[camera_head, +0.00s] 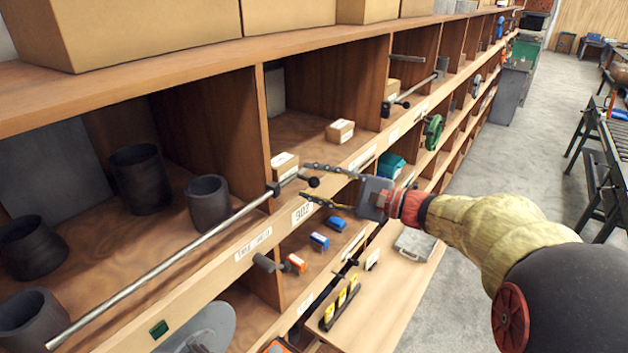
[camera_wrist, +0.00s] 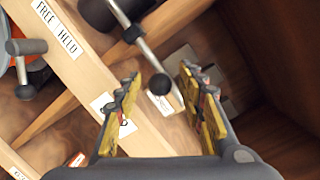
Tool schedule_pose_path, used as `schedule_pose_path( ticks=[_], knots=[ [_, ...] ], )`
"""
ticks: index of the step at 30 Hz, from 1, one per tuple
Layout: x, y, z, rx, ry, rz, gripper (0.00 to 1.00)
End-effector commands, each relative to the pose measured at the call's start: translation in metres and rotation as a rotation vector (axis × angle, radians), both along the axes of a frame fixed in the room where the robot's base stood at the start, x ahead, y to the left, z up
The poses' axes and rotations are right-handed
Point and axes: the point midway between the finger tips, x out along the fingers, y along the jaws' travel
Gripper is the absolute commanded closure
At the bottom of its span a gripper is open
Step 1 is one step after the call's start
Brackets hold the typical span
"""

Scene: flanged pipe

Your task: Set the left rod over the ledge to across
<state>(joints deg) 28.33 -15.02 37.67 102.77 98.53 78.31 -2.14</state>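The left rod (camera_head: 165,262) is a long thin metal bar with a black ball knob (camera_head: 313,182). It slants along the front of the left shelf bay, just above the labelled ledge (camera_head: 225,262), and passes a dark bracket (camera_head: 273,189) by the divider. My gripper (camera_head: 304,181) is open, with its fingers on either side of the knob end. In the wrist view, the rod (camera_wrist: 146,55) and knob (camera_wrist: 160,84) lie between the open yellow-padded fingers (camera_wrist: 161,72), with gaps on both sides. Contact is not visible.
Dark cups (camera_head: 208,203) stand in the left bay behind the rod. A small box (camera_head: 285,166) sits close behind the fingers. A second rod (camera_head: 416,87) and a green flange (camera_head: 433,131) are farther along the shelf.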

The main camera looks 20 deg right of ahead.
Motion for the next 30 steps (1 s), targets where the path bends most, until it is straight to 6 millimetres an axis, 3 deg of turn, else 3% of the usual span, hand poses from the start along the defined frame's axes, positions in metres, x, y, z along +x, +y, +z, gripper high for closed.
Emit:
schedule_pose_path(
  ticks=[10,30],
  knots=[
    [0.0023,0.0027,-0.0004,-0.001,0.001,0.001,0.62],
    [0.0020,0.0026,-0.0004,0.000,0.001,0.001,1.00]
  ],
)
